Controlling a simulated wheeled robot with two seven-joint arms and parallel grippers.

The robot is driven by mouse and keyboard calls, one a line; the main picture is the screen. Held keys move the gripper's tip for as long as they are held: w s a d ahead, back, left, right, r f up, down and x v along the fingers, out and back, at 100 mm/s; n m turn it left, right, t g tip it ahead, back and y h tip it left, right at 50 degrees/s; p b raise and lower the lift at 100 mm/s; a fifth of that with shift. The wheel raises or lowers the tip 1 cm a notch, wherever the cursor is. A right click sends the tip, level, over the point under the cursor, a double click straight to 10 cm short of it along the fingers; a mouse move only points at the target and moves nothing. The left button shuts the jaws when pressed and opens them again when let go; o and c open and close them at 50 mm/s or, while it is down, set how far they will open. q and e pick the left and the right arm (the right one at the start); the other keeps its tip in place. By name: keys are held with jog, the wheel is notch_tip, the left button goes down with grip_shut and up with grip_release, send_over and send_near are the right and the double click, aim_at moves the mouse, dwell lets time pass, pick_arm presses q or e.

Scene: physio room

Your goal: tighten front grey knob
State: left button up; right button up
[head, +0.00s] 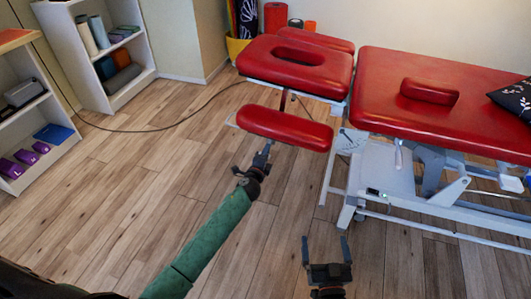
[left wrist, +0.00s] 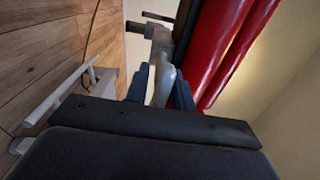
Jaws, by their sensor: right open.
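The red treatment table (head: 440,95) has a separate red head section (head: 300,62) with a face hole and a lower red armrest pad (head: 285,128). My left gripper (head: 261,160) is at the near end of the armrest pad, just below it. In the left wrist view its two blue-grey fingers (left wrist: 162,85) stand close together on either side of a grey knob (left wrist: 166,78), and look shut on it. The knob is too small and covered to make out in the head view. My right gripper (head: 325,252) is open and empty, low in front of the table.
The table's white frame (head: 370,175) stands to the right of the left gripper. A dark cable (head: 165,129) lies on the wooden floor. White shelves (head: 105,55) stand at the left, a yellow bin (head: 236,47) behind.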

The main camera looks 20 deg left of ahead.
pick_arm(q)
jog(key=shift+o, duration=0.8)
jog(key=shift+s, duration=0.6)
jog(key=s, duration=0.6)
jog(key=shift+s+a, duration=0.15)
jog(key=shift+s, duration=0.15)
pick_arm(e)
jog(key=f, duration=0.2)
jog(key=f+g, duration=0.1)
jog(key=shift+s+f, duration=0.3)
jog(key=shift+w+r, duration=0.1)
jog(key=shift+r, duration=0.05)
